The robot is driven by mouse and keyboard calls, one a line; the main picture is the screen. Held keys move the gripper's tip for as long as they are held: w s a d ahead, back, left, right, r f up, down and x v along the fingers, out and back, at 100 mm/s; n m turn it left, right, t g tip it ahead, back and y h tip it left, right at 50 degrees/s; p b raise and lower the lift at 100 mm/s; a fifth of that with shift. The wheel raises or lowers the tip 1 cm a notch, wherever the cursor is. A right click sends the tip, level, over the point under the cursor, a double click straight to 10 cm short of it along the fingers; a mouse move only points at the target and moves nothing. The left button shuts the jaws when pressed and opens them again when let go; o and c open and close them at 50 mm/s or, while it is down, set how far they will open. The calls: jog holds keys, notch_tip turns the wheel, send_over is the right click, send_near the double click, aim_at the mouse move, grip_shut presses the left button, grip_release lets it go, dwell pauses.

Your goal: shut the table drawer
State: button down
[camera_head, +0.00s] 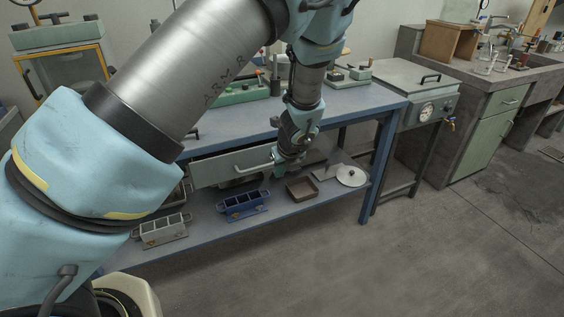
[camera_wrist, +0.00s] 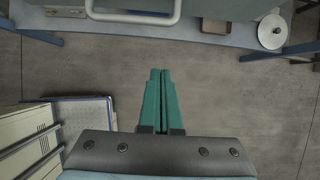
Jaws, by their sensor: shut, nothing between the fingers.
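The blue table (camera_head: 350,100) stands in the middle of the head view. Its pale grey drawer (camera_head: 225,168) is below the tabletop, with a dark gap along the drawer's top edge; how far it is out is hard to tell. The drawer's light handle (camera_head: 258,168) also shows at the top of the wrist view as a handle (camera_wrist: 130,18). My gripper (camera_head: 279,172) points down near the handle's right end in the head view. In the wrist view my gripper's green fingers (camera_wrist: 160,73) are together and empty, apart from the handle with floor behind them.
The lower shelf (camera_head: 215,225) holds a grey mould (camera_head: 163,230), a blue mould (camera_head: 243,205), a brown tray (camera_head: 301,190) and a white disc (camera_head: 351,177). A steel unit (camera_head: 410,80) stands right of the table. The floor (camera_head: 400,260) in front is clear.

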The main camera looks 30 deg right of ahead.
aim_at(266, 160)
jog(key=shift+w+d+f+p, duration=0.1)
jog(key=shift+w+f+p, duration=0.2)
jog(key=shift+w, duration=0.55)
jog(key=shift+w+d+f+p, duration=0.15)
jog(key=shift+w+f+p, duration=0.2)
jog(key=shift+w, duration=0.55)
jog(key=shift+w+d+f+p, duration=0.1)
jog(key=shift+w+f+p, duration=0.2)
jog(key=shift+w, duration=0.55)
jog(key=shift+w, duration=0.1)
jog(key=shift+w+d+p, duration=0.2)
jog(key=shift+w, duration=1.1)
jog(key=shift+w+d+p, duration=0.15)
jog(key=shift+w+p, duration=0.05)
jog(key=shift+w, duration=1.1)
